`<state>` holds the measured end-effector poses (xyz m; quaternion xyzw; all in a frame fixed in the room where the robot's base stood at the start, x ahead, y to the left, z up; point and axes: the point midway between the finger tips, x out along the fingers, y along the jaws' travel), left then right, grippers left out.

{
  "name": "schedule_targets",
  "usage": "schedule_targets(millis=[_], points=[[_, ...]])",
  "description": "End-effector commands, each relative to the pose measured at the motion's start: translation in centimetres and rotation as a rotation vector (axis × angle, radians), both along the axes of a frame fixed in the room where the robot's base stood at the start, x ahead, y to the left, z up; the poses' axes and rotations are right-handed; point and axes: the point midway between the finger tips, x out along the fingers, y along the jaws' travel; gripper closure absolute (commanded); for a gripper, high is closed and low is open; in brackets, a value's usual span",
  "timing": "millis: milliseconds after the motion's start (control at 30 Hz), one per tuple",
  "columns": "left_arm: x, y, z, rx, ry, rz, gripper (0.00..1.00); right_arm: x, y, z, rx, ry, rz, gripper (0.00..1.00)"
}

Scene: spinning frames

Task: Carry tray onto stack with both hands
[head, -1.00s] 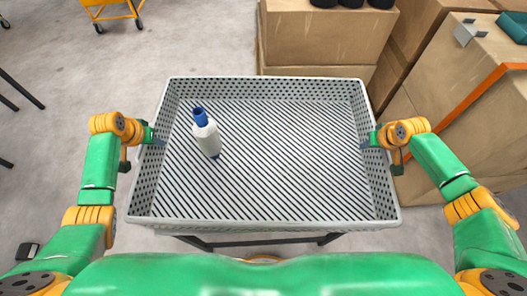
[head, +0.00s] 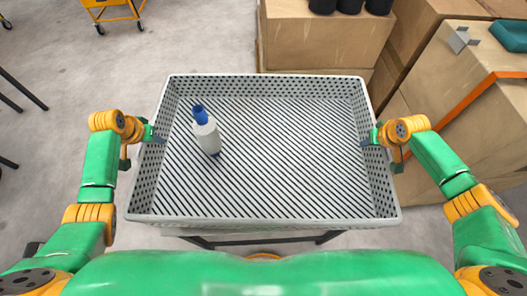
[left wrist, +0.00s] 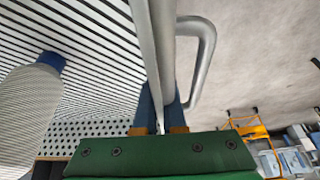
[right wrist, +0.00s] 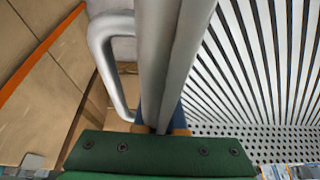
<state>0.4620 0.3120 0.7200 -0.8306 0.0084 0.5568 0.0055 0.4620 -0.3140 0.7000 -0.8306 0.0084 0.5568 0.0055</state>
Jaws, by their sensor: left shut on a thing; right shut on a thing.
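A large light-grey tray (head: 290,218) with slotted floor and perforated walls is held level in front of me in the head view. My left gripper (head: 156,137) is shut on the tray's left side wall; the left wrist view shows the fingers (left wrist: 160,110) around the rim beside a looped handle. My right gripper (head: 369,140) is shut on the right side wall; the right wrist view shows its fingers (right wrist: 160,110) on the rim. The fingertips are partly hidden by the rim.
Cardboard boxes (head: 320,45) stand just beyond the tray, with black round objects on top. More boxes (head: 450,95) with an orange edge stand at the right. A dark-legged stand (head: 265,240) shows below the tray.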

Motion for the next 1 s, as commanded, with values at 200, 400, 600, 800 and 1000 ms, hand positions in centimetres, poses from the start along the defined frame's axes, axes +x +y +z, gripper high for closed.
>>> schedule_targets(millis=[200, 400, 600, 800, 1000], points=[[0.1, 0.0, 0.8, 0.000, -0.003, 0.000, 1.00, 0.1, 0.0, 0.8, 0.000, -0.003, 0.000, 1.00], [0.1, 0.0, 0.7, 0.000, -0.004, 0.000, 1.00, 0.1, 0.0, 0.7, 0.000, -0.003, 0.000, 1.00], [0.1, 0.0, 0.7, 0.000, -0.004, 0.000, 1.00, 0.1, 0.0, 0.7, 0.000, -0.003, 0.000, 1.00], [0.1, 0.0, 0.8, 0.000, -0.004, 0.000, 1.00, 0.1, 0.0, 0.8, 0.000, -0.003, 0.000, 1.00], [0.2, 0.1, 2.1, 0.001, -0.007, -0.001, 1.00, 0.2, 0.0, 2.0, 0.001, -0.005, 0.000, 1.00]])
